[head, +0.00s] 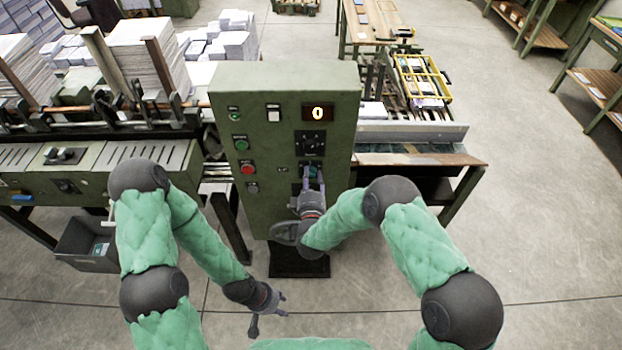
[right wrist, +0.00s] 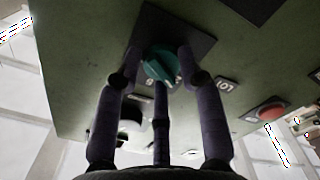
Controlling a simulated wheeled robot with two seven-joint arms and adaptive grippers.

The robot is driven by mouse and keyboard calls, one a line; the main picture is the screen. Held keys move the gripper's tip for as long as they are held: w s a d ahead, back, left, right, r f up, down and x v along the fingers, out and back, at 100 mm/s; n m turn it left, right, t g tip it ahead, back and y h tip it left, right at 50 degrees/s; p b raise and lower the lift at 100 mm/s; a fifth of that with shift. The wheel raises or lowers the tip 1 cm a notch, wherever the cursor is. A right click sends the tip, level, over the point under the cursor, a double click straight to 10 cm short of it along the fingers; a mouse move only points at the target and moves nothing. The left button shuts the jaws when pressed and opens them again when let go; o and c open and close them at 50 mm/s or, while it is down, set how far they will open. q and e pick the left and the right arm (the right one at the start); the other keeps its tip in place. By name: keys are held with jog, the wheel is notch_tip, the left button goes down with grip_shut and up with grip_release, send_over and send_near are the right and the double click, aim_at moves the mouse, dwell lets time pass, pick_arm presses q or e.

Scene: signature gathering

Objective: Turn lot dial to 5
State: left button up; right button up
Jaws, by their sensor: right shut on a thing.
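The lot dial is a teal knob (right wrist: 160,66) on a dark square plate on the green control panel (head: 228,110). In the head view the dial (head: 311,168) is partly hidden by the gripper. The panel's display (head: 318,113) reads 0. My left gripper (head: 282,305) hangs low over the floor, away from the panel, with its fingers apart and empty.
Green and red buttons (head: 247,169) line the panel's left side. A black dial (head: 311,142) sits just above the lot dial. A conveyor with paper stacks (head: 147,62) stands to the left, and a wooden-topped table (head: 455,159) to the right. The floor in front is open.

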jog(key=shift+s+a+f+m+b, duration=0.1)
jog(key=shift+f+m+b, duration=0.15)
jog(key=shift+m+b, duration=1.45)
jog(key=shift+s+d+f+m+b, duration=0.1)
jog(key=shift+f+m+b, duration=0.15)
jog(key=shift+m+b, duration=1.5)
jog(key=shift+a+f+m+b, duration=0.1)
jog(key=shift+f+m+b, duration=0.15)
jog(key=shift+m+b, duration=1.45)
jog(key=shift+m+p, duration=0.55)
jog(key=shift+m, duration=0.1)
jog(key=o, duration=1)
jog(key=shift+c, duration=0.2)
jog(key=shift+o, duration=0.8)
jog(key=shift+w+r, duration=0.1)
jog(key=s, duration=1.2)
jog(key=shift+r, duration=0.15)
